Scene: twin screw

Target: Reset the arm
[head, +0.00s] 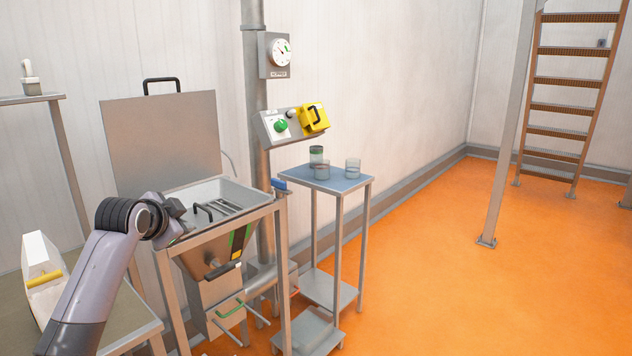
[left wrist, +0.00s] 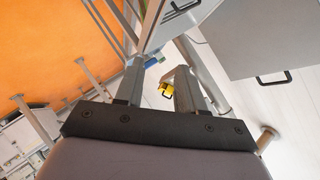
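My left arm rises from the lower left in the head view, bent at a dark ribbed joint. My left gripper (head: 178,216) is at its end, by the left rim of the steel hopper (head: 262,194), and is mostly hidden by my wrist. In the left wrist view the two fingers of my left gripper (left wrist: 160,70) stand apart with nothing between them. The yellow box seen through the gap lies far behind. My right gripper is in neither view.
The hopper's lid (head: 160,135) stands open behind it. A control panel with a green button and yellow box (head: 313,118) is on the post. A blue-topped side table (head: 335,182) holds several jars. A white scoop-like container (head: 42,262) stands at left. Orange floor (head: 450,260) is clear at right.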

